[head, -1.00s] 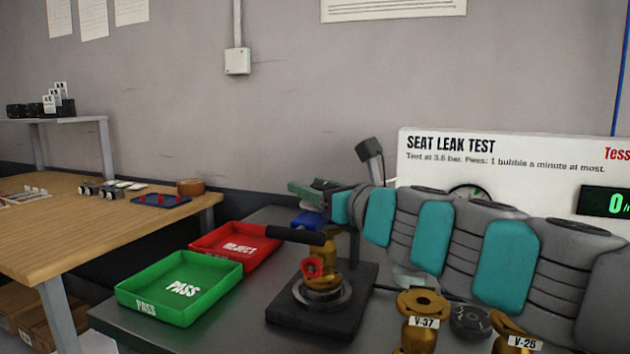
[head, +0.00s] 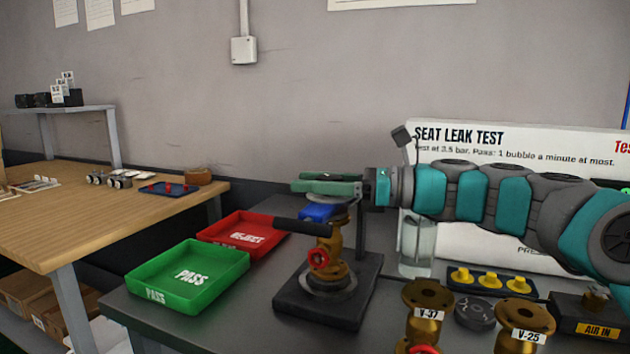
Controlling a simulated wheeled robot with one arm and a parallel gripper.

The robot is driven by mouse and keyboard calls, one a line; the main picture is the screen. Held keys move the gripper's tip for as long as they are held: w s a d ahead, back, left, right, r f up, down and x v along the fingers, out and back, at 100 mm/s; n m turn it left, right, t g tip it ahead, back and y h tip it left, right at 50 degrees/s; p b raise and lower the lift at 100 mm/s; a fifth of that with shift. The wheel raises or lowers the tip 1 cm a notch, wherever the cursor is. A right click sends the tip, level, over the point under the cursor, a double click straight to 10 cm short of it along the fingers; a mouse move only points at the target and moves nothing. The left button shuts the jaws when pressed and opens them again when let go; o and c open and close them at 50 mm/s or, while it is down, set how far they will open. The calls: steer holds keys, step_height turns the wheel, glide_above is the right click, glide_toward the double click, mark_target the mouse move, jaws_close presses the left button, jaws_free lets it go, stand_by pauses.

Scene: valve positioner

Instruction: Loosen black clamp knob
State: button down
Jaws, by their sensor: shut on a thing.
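A brass valve (head: 331,248) with a red handwheel (head: 319,259) stands upright in a test stand with a dark square base (head: 345,305). A blue part (head: 317,212) sits at its top, and a black bar (head: 300,226) sticks out to the left. My gripper (head: 322,184), with green fingers, reaches in level from the right, just above the blue part. It is shut on what seems to be the black clamp knob, which the fingers hide almost wholly. I cannot tell how far the knob is turned.
A green PASS tray (head: 188,274) and a red REJECT tray (head: 240,230) lie left of the stand. Brass valves V-37 (head: 427,312) and V-25 (head: 522,327) stand in front, right. A clear cylinder (head: 416,245) and yellow-capped parts (head: 489,281) stand beneath my arm.

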steer(key=shift+s+n+g, duration=0.25)
steer(key=shift+n+g, duration=0.75)
steer(key=shift+g, duration=0.55)
steer(key=shift+s+n+g, duration=0.2)
steer(key=shift+n+g, duration=0.8)
steer(key=shift+g, duration=0.55)
steer(key=shift+s+g, duration=0.1)
steer(key=shift+g, duration=0.2)
steer(key=shift+c, duration=1.4)
jaws_free()
steer(key=shift+d, duration=0.1)
